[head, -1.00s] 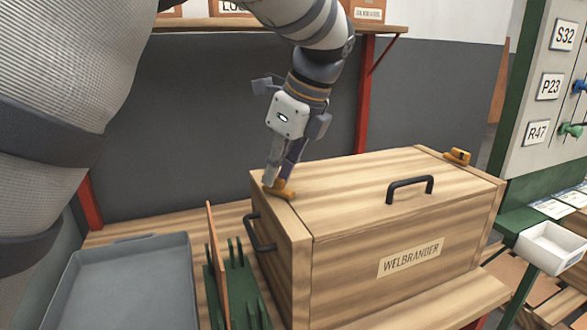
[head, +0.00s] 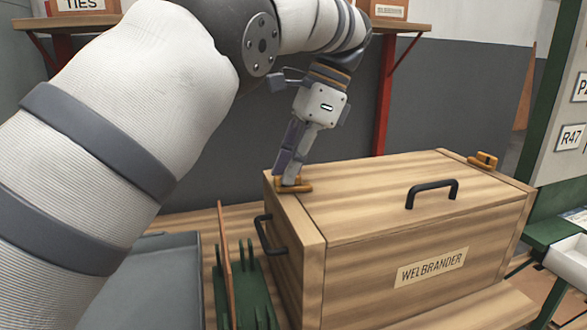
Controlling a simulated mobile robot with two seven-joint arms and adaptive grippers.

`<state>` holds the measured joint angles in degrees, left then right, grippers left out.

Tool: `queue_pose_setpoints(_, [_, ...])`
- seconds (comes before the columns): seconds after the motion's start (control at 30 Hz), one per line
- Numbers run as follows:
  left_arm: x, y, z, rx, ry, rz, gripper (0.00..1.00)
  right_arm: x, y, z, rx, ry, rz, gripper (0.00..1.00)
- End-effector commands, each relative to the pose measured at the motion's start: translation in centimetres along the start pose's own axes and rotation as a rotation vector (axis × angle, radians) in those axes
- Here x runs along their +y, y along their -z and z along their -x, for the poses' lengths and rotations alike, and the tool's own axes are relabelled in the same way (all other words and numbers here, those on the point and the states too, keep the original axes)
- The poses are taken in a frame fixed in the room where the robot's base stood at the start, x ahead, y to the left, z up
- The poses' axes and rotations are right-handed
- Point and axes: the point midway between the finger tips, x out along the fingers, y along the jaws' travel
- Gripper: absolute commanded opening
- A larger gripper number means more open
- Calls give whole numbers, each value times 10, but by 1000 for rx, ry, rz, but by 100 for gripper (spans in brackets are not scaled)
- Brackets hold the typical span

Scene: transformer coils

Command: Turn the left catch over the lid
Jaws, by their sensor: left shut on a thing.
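A wooden box marked WELBRANDER (head: 360,275) stands on the bench, its lid (head: 370,190) lying flat on top with a black handle (head: 432,190). The left catch (head: 304,188) is a small orange-brown piece at the lid's left end. My left gripper (head: 287,181) points down at it from above, shut on the catch, with its fingers hiding part of it. The catch's free end points right, toward the lid; whether it overlaps the lid edge I cannot tell for certain. Another catch (head: 483,161) sits at the right end. My right gripper is not in view.
A green rack (head: 247,290) with an upright brown board (head: 226,260) stands left of the box, beside a grey tray (head: 165,265). A black side handle (head: 266,235) sticks out from the box's left end. A shelf hangs behind.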

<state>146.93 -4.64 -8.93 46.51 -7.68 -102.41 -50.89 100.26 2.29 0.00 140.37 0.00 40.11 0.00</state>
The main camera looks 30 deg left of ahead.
Motion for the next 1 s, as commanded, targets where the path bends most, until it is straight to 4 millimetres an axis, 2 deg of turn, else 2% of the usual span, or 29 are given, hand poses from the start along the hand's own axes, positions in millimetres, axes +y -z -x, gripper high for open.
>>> queue_pose_setpoints(0.3, [-1, 0, -1, -3, -40, 91, 0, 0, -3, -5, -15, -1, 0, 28])
queue_pose_setpoints(0.83, [-1, 0, -1, -2, -47, 104, 0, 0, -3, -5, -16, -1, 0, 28])
queue_pose_setpoints(0.87, [-1, 0, -1, -2, -47, 104, 18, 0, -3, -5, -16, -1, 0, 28])
queue_pose_setpoints(0.9, [-1, 0, -1, -2, -46, 104, 27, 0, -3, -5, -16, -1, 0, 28])
queue_pose_setpoints(1.0, [-1, 0, -1, -1, -46, 104, 30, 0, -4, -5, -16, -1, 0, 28])
